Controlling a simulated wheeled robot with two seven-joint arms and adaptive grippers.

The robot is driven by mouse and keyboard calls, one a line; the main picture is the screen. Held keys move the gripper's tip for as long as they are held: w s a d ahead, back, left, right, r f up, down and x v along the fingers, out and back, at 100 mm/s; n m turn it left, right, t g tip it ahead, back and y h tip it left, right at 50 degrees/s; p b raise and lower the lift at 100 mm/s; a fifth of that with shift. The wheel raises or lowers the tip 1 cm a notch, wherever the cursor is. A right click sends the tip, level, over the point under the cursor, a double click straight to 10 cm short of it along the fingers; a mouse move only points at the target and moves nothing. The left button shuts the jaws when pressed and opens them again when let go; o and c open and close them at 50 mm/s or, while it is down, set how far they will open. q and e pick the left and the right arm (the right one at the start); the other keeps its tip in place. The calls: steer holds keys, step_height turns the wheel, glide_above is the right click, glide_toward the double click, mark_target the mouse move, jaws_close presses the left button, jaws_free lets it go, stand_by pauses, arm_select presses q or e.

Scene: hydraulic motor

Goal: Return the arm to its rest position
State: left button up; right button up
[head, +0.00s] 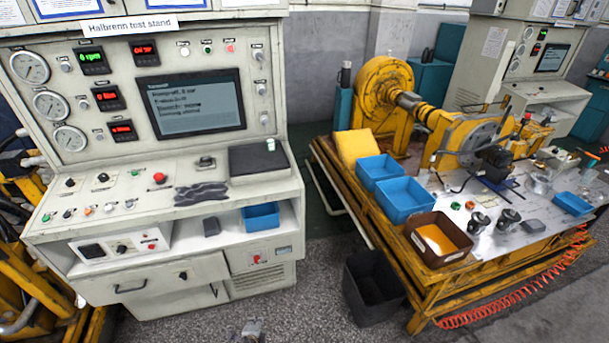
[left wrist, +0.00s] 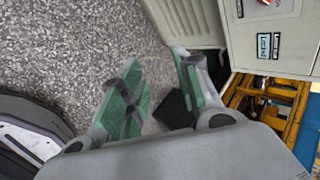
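My left gripper (head: 252,329) just shows at the bottom edge of the head view, low over the floor in front of the test stand. In the left wrist view, my left gripper (left wrist: 156,68) has its two green-padded fingers spread apart. Only speckled floor shows between the fingertips, and nothing is held. Most of the left arm is outside the head view. My right gripper and right arm are in neither view.
The Halbrenn test stand (head: 120,262) stands at the left. A yellow workbench (head: 460,285) with blue bins (head: 407,204), a brown tray (head: 418,250) and motor parts is at the right. A black waste bin (head: 365,310) stands between them. The speckled floor (head: 310,300) is clear in front.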

arm_select(q)
steer(key=s+a+f+n+g+b, duration=0.25)
steer(key=s+a+f+n, duration=0.3)
steer(key=s+f, duration=0.3)
steer(key=s+a+f+n+g+b, duration=0.1)
steer(key=s+a+f+n+b, duration=0.25)
steer(key=s+f+n, duration=0.45)
steer(key=s+a+f+n+g+b, duration=0.1)
steer(key=s+a+f+b, duration=0.1)
steer(key=s+f+b, duration=0.2)
steer(key=s+a+f+g+b, duration=0.2)
steer(key=s+f, duration=0.7)
steer(key=s, duration=0.9)
steer(key=shift+a+f+n+b, duration=0.35)
steer(key=shift+a+f+b, duration=0.05)
steer(key=shift+b, duration=0.45)
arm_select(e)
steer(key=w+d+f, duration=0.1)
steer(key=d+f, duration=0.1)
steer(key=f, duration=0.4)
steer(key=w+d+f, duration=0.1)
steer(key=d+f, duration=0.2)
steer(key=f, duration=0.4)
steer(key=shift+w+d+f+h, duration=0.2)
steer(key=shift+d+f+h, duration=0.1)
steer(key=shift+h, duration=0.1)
arm_select(q)
steer(key=shift+s, duration=0.1)
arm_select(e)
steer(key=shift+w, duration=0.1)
